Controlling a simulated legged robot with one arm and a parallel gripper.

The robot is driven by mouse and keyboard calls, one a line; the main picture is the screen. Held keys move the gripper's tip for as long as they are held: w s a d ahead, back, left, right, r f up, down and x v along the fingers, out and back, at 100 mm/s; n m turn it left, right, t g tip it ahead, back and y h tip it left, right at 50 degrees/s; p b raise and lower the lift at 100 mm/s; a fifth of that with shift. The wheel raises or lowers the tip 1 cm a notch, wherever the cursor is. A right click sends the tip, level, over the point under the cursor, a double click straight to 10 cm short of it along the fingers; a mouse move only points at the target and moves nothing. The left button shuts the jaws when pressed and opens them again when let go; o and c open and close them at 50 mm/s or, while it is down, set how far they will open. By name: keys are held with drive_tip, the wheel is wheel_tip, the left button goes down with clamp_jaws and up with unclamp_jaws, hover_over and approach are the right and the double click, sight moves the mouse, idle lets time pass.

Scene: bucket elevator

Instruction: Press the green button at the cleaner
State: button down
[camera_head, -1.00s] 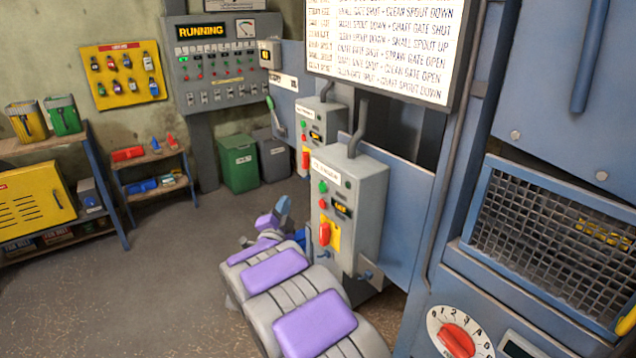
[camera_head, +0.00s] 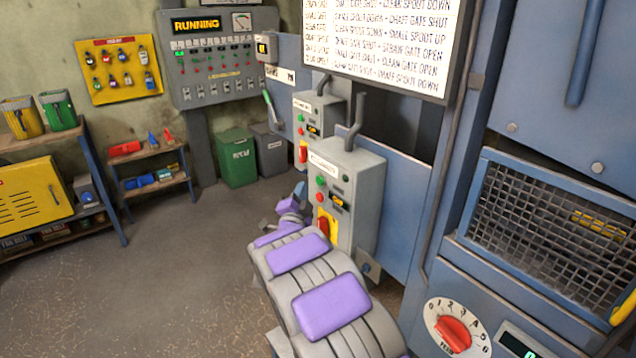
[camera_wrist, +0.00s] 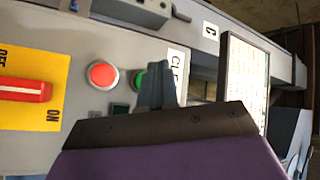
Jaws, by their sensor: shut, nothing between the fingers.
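The cleaner's grey control box (camera_head: 362,190) stands right of my arm in the head view. Its green button (camera_head: 319,181) is above a red button (camera_head: 319,197). In the wrist view the box face is turned sideways; the green button (camera_wrist: 137,81) lies between the red button (camera_wrist: 102,75) and the label starting "CLE" (camera_wrist: 176,66). My gripper (camera_wrist: 156,82) is shut and empty. Its grey fingers cover part of the green button. I cannot tell whether they touch it. In the head view my gripper (camera_head: 299,190) is just left of the box.
A red rotary switch (camera_wrist: 24,90) on a yellow ON/OFF plate sits below the buttons on the box. A similar control box (camera_head: 318,128) stands behind. A mesh-covered blue machine (camera_head: 550,230) with a feed dial (camera_head: 455,330) is at right. Open floor (camera_head: 170,270) lies left.

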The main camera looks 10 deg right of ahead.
drive_tip(key=shift+w+d, duration=0.2)
drive_tip(key=shift+d, duration=0.35)
drive_tip(key=shift+w+d, duration=0.2)
drive_tip(key=shift+d, duration=0.3)
drive_tip(key=shift+b, duration=0.3)
idle(1.1)
drive_tip(key=shift+w+d, duration=0.1)
drive_tip(key=shift+d, duration=0.3)
drive_tip(key=shift+w+d+b, duration=0.2)
drive_tip(key=shift+d+b, duration=0.1)
drive_tip(key=shift+d, duration=0.15)
idle(0.9)
drive_tip(key=shift+a, duration=0.1)
drive_tip(key=shift+s+a, duration=0.35)
drive_tip(key=shift+a, duration=0.3)
drive_tip(key=shift+a, duration=0.1)
drive_tip(key=shift+s+a, duration=0.35)
drive_tip(key=shift+a, duration=0.4)
drive_tip(key=shift+s+a, duration=0.3)
drive_tip(key=shift+a, duration=0.45)
drive_tip(key=shift+s+a, duration=0.35)
drive_tip(key=shift+a, duration=0.4)
